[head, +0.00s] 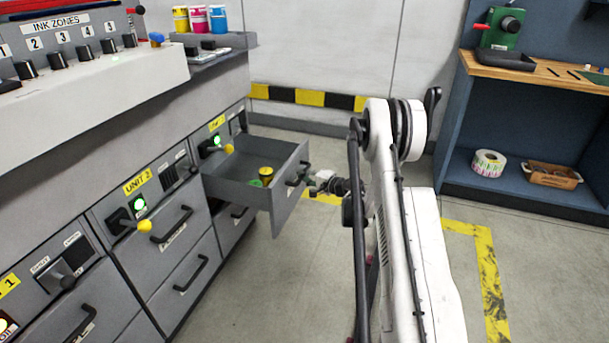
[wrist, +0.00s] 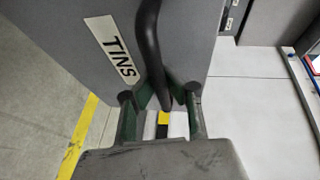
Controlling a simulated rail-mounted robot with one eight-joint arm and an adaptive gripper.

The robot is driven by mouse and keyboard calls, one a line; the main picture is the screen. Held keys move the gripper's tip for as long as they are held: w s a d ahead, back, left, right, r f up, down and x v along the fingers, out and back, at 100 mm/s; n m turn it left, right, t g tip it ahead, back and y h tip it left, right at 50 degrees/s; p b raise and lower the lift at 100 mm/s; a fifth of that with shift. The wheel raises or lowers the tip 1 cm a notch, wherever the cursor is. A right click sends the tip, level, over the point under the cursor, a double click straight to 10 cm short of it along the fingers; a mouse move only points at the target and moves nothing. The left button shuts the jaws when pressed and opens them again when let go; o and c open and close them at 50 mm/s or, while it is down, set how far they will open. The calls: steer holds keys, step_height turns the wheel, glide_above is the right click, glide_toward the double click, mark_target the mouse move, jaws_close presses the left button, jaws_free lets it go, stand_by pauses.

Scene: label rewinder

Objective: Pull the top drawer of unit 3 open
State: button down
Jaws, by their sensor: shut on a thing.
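The top drawer (head: 283,203) of unit 3, a grey box under a small yellow label (head: 217,122), stands pulled well out from the cabinet. A yellow and a green round item lie inside it. Its dark bar handle (head: 299,175) is on the front panel. In the wrist view the handle (wrist: 149,45) runs beside a "TINS" label (wrist: 112,50). My gripper (wrist: 164,103) is shut on the lower part of the handle, with a finger on either side. In the head view my gripper (head: 318,181) is at the drawer front, partly hidden by the handle and small.
Unit 2's yellow-knobbed lever (head: 144,225) juts out left of the drawer. More closed drawers (head: 190,272) sit below. A blue workbench (head: 530,115) stands at the right, with a label roll (head: 488,163) on its lower shelf. The floor between is clear.

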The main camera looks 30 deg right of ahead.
steer(key=c, duration=1.7)
jaws_free()
steer(key=shift+s, duration=0.1)
steer(key=v, duration=1.2)
